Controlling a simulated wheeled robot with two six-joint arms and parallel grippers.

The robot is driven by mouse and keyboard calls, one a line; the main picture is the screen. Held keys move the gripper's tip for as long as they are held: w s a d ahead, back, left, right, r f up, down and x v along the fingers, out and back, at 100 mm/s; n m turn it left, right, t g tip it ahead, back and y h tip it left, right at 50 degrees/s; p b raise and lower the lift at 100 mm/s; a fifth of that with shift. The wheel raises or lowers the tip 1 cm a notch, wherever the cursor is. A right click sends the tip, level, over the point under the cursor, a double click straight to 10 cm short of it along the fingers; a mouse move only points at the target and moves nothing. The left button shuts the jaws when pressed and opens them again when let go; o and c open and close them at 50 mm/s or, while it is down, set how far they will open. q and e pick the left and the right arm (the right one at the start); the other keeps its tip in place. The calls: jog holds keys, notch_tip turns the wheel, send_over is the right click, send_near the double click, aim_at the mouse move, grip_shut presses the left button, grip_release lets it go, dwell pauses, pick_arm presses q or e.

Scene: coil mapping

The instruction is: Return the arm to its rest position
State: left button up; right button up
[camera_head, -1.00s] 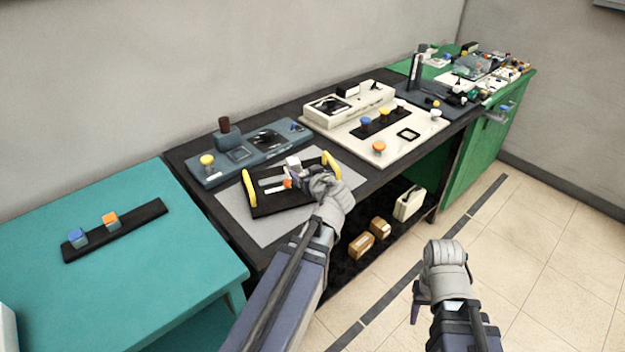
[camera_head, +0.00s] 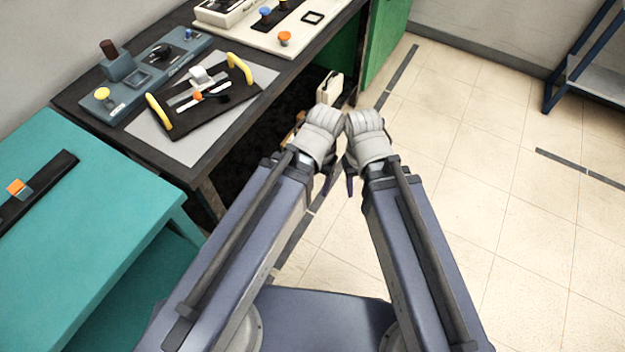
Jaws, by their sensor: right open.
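My left arm comes in from the lower left, and its gripper (camera_head: 328,180) is drawn back in front of the dark workbench, off its top. Its fingers are mostly hidden behind the wrist. My right arm reaches forward beside it, and its gripper (camera_head: 349,185) is over the floor, open, with a dark finger showing below the wrist. The two wrists are side by side, almost touching. I see nothing held in the right gripper; for the left I cannot tell.
A black board (camera_head: 205,112) with yellow handles lies on a grey mat (camera_head: 150,122) on the workbench (camera_head: 75,97). A teal table (camera_head: 100,240) stands at the left. A blue-framed shelf (camera_head: 590,68) is at the far right. The tiled floor (camera_head: 480,200) on the right is clear.

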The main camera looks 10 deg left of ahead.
notch_tip(320, 180, up, 8)
jog(key=p, duration=0.8)
jog(key=shift+r+p, duration=0.25)
jog(key=shift+p, duration=0.05)
